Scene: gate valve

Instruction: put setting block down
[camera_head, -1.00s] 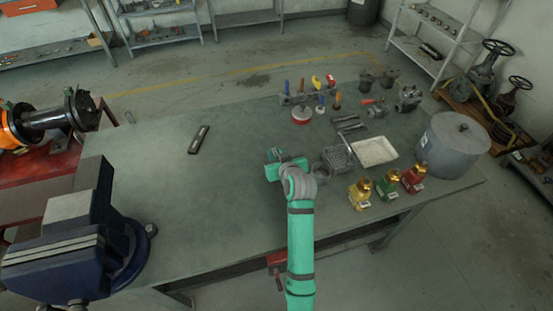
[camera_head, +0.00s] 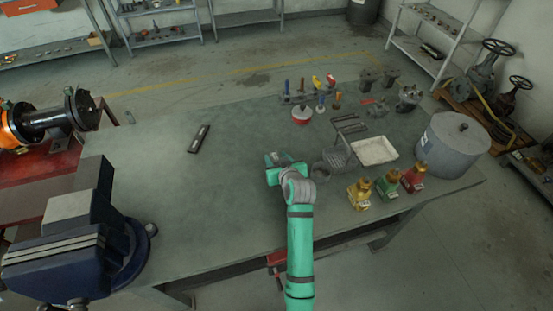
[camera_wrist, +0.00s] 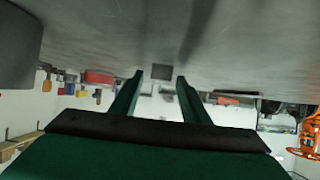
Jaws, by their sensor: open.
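My gripper (camera_wrist: 158,75) is open, with its two green fingers apart in the wrist view. A small dark square block (camera_wrist: 162,70), perhaps the setting block, shows between and beyond the fingertips against the grey bench surface. It is apart from both fingers in the picture; its exact distance and whether it rests on the bench are hard to tell. In the head view my gripper (camera_head: 277,160) is low over the middle of the bench (camera_head: 235,190), and the block cannot be made out clearly there.
Several coloured bottles (camera_head: 387,184) stand near the front edge. A large grey pot (camera_head: 453,146) stands right, a blue vise (camera_head: 75,240) left. The bench left of my gripper is mostly clear.

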